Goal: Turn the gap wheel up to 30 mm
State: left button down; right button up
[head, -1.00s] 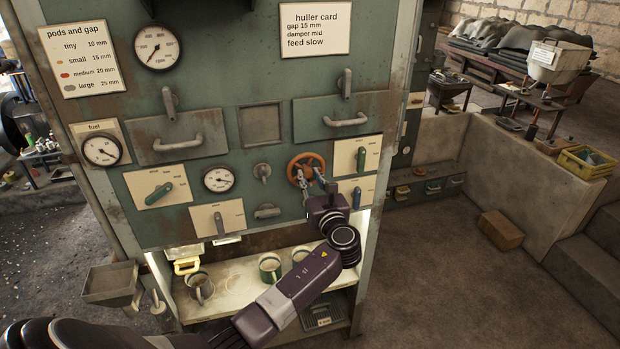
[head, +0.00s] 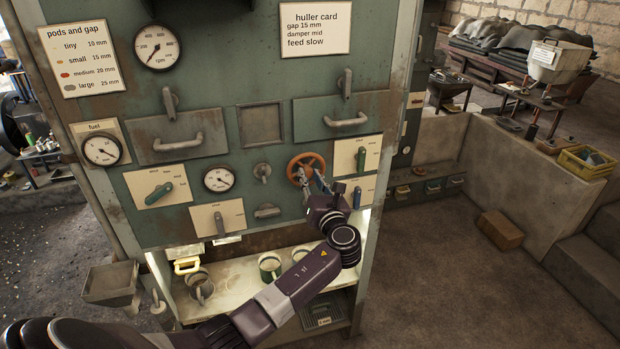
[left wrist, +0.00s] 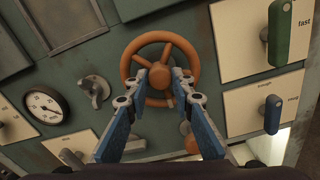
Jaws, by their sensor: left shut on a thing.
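The orange gap wheel (head: 305,155) is on the front of the green machine, right of the centre. In the left wrist view its rim (left wrist: 160,36) and spokes show from the front. My left gripper (head: 309,179) reaches up to it from below. In the left wrist view its blue fingers (left wrist: 169,78) are at the hub and spokes, shut on the wheel. The fingers hide the lower part of the wheel. A round dial (head: 219,179) is left of the wheel, and it also shows in the left wrist view (left wrist: 43,107). Its figures are too small to read. My right gripper is not in view.
A grey knob (head: 262,171) is left of the wheel. Lever plates (head: 371,143) with a green and a blue handle are close on its right. A drawer handle (head: 346,121) is above. A lit shelf with mugs (head: 270,266) is below my left arm.

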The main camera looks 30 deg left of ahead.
pick_arm(q)
jog(key=c, duration=1.7)
grip_release()
jog(key=shift+o, duration=0.2)
jog(key=v, duration=1.2)
jog(key=shift+f, duration=0.1)
